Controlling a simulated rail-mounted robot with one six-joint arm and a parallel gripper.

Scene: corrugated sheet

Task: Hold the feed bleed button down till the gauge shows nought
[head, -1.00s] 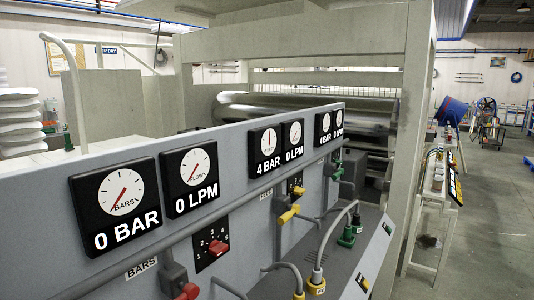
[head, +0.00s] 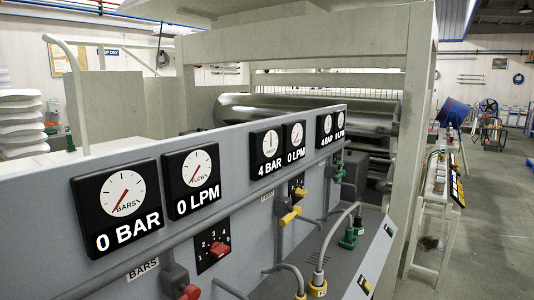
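A grey panel runs across the head view with a row of gauges. The nearest gauge (head: 117,208) reads 0 BAR, and the one beside it (head: 191,180) reads 0 LPM. Further along, a gauge (head: 266,152) reads 4 BAR with a 0 LPM gauge (head: 293,145) next to it. The far pair shows a 4 BAR gauge (head: 325,130) and another gauge (head: 340,125) whose label is small. I cannot make out a button marked feed bleed. My gripper is not in view.
A red selector knob (head: 218,249) and a red handle (head: 189,292) are on the near panel. A yellow valve handle (head: 289,216) and green fittings (head: 349,238) are further along. Grey hoses (head: 335,235) rise from the ledge. Open floor (head: 495,230) lies to the right.

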